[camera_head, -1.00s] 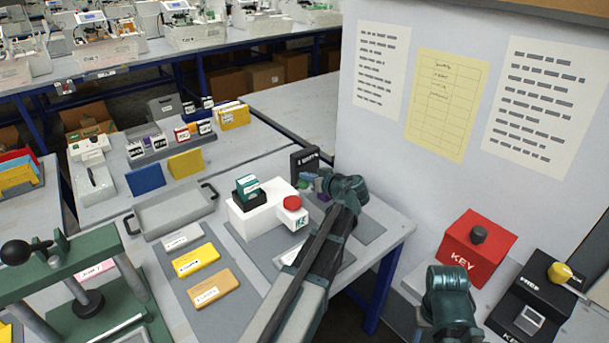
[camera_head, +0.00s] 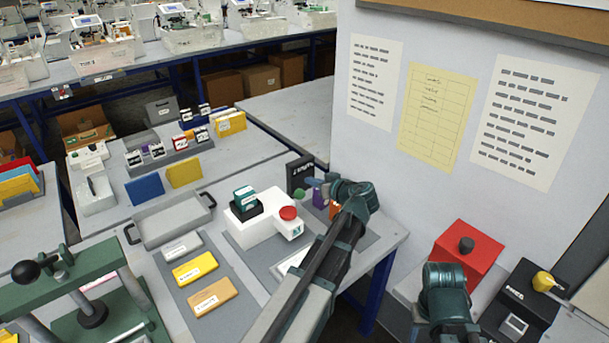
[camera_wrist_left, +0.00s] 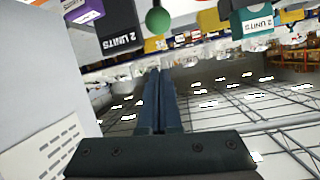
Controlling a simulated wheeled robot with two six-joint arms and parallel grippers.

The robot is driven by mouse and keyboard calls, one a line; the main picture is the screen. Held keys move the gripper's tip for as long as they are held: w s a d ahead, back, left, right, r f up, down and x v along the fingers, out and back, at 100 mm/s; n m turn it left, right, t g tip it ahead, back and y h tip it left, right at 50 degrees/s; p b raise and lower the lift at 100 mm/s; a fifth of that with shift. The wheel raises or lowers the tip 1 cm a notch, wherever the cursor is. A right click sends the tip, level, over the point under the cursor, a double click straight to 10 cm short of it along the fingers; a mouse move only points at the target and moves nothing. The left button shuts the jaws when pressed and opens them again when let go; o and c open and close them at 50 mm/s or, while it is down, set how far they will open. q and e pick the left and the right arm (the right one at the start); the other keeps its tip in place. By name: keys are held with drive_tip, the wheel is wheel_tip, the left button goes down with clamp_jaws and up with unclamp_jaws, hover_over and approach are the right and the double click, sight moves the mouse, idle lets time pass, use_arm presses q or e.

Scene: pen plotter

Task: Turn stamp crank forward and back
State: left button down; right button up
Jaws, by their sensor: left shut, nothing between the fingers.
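A green-framed press (camera_head: 90,277) with a black ball handle (camera_head: 25,272) and a round black stamp foot (camera_head: 92,312) stands at the lower left. I cannot tell for sure that this ball belongs to the stamp crank. My left gripper (camera_head: 314,182) is far to its right, beyond the white device, near a dark box (camera_head: 300,174). Its fingers (camera_wrist_left: 155,90) are shut and empty in the left wrist view. A green ball (camera_wrist_left: 158,20) shows past the fingertips there, apart from them. My right arm shows at lower right; its gripper is out of sight.
A white device (camera_head: 262,225) with a red button (camera_head: 288,213) stands beside my left arm. A grey tray (camera_head: 172,221) and coloured blocks (camera_head: 195,268) lie between it and the press. A white panel (camera_head: 440,180) rises on the right. A red box (camera_head: 467,253) stands before it.

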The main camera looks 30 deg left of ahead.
use_arm(q)
drive_tip(key=c, duration=1.6)
unclamp_jaws()
drive_tip(key=shift+f+v, duration=0.2)
drive_tip(key=shift+v, duration=1.3)
drive_tip(key=c, duration=1.3)
unclamp_jaws()
drive_tip(key=shift+d+f, duration=0.1)
drive_tip(key=shift+f, duration=0.05)
drive_tip(key=o, duration=0.9)
drive_tip(key=f+b, duration=0.2)
drive_tip(key=b, duration=0.1)
drive_tip(key=f+y+b, duration=0.1)
drive_tip(key=f+b, duration=0.1)
drive_tip(key=b, duration=0.1)
drive_tip(key=f+y+b, duration=0.1)
drive_tip(key=f+b, duration=0.1)
drive_tip(key=b, duration=0.1)
drive_tip(key=shift+s+d, duration=0.25)
drive_tip(key=shift+s, duration=0.05)
drive_tip(key=f+b, duration=0.1)
drive_tip(key=b, duration=0.1)
drive_tip(key=f+y+b, duration=0.1)
drive_tip(key=b, duration=0.2)
drive_tip(key=d+f+y+b, duration=0.1)
drive_tip(key=b, duration=0.1)
drive_tip(key=shift+s+d+t+b, duration=0.1)
drive_tip(key=shift+s+t+b, duration=0.25)
drive_tip(key=shift+s+t, duration=0.05)
drive_tip(key=shift+r, duration=0.1)
